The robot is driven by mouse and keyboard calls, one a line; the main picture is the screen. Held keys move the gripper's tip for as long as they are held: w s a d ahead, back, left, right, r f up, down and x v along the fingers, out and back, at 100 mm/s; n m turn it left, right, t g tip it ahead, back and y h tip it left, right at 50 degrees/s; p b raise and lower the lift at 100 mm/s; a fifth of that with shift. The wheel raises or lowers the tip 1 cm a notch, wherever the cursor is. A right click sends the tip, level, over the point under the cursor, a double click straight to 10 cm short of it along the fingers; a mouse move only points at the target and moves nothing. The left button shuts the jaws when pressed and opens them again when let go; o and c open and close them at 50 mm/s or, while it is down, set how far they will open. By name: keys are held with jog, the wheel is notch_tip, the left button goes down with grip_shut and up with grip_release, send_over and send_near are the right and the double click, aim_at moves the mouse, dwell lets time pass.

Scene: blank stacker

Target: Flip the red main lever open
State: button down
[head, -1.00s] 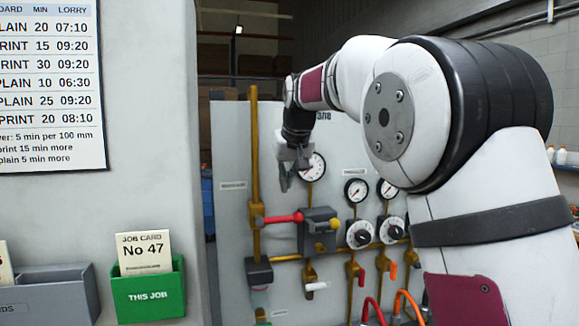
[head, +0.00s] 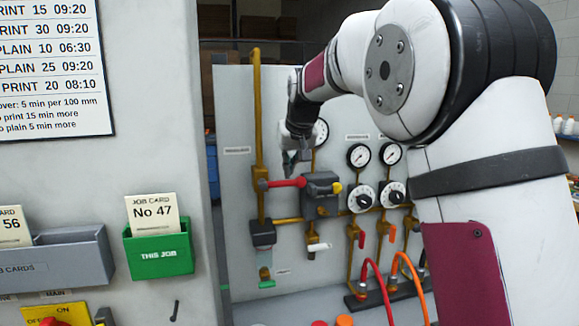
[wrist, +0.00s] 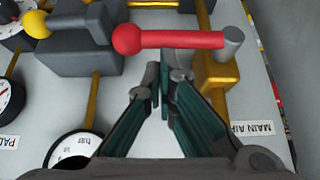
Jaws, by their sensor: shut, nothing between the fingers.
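The red main lever (head: 287,183) lies horizontal in the head view, from the yellow pipe at left to its ball end beside a grey box. In the wrist view the red lever (wrist: 185,40) runs across the upper middle, with its red ball at left and a grey pivot at right on a yellow valve body. My gripper (head: 289,167) is just above the lever in the head view. In the wrist view my gripper (wrist: 164,88) is shut and empty, its fingertips close to the lever's middle. I cannot tell whether they touch it.
A grey box (head: 320,190) with a yellow knob stands right of the lever. Gauges (head: 359,155), black-and-white dials (head: 361,198) and small red and orange handles are further right. A "MAIN AIR" label (wrist: 252,130) is near the valve. A green card holder (head: 160,252) is at left.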

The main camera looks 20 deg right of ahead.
aim_at(301, 179)
jog(key=shift+d+f, duration=0.15)
jog(key=shift+f, duration=0.1)
jog(key=shift+d+f+y+b, duration=0.15)
jog(key=shift+f+y+b, duration=0.1)
jog(key=shift+y+b, duration=0.35)
jog(key=shift+w+d+f+m+y+b, duration=0.1)
jog(key=shift+d+f+m+y+b, duration=0.2)
jog(key=shift+f+y+b, duration=0.25)
jog(key=shift+d+f+m+y+b, duration=0.15)
jog(key=shift+f+m+y+b, duration=0.15)
jog(key=shift+f+y+b, duration=0.25)
notch_tip(301, 179, down, 2)
jog(key=y+b, duration=0.2)
jog(key=b, duration=0.1)
jog(key=shift+d+m, duration=0.1)
jog(key=shift+m, duration=0.3)
jog(key=shift+a+f+m+t+y+b, duration=0.2)
jog(key=shift+a+f+m+y+b, duration=0.2)
jog(key=shift+f+y+b, duration=0.85)
jog(key=shift+a+f+m+t+y+b, duration=0.2)
jog(key=shift+a+f+m+y+b, duration=0.25)
jog(key=shift+b, duration=1.45)
jog(key=shift+a+f+m+t+y+b, duration=0.35)
jog(key=shift+f+y+b, duration=0.6)
jog(key=shift+b, duration=0.65)
